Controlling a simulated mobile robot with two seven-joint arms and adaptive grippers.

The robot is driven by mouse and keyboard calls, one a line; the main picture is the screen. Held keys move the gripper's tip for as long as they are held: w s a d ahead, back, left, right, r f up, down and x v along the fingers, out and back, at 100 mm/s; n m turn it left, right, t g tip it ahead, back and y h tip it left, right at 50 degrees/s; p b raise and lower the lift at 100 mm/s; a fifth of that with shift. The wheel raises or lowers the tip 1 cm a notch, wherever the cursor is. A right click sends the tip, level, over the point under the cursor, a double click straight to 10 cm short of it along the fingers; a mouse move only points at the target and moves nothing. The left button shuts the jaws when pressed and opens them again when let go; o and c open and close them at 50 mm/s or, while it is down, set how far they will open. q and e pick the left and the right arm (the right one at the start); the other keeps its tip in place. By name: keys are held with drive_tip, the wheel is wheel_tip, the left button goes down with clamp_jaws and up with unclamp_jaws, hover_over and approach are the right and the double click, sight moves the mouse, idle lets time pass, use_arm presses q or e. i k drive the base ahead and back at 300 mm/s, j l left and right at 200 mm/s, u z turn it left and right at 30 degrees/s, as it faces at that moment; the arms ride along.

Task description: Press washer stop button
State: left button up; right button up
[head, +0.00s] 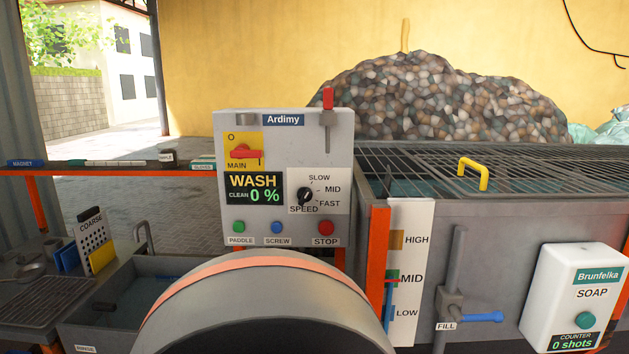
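The washer control box (285,180) stands in the middle of the head view, a grey panel labelled Ardimy. The red stop button (326,228) is at its lower right, above a STOP label. A blue screw button (277,228) and a green paddle button (238,227) sit in the same row to its left. A display (254,189) reads WASH, CLEAN 0 %. A speed knob (305,196) and a red main switch (244,152) are above the buttons. Neither gripper is in view.
A rounded grey housing (266,290) with an orange band rises in front of the box. At right are the grated washer tank (465,170), a fill valve with blue handle (482,317) and a soap dispenser (577,292). A sink (120,290) is at lower left.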

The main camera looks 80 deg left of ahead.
sight(325, 227)
drive_tip(key=u, duration=2.7)
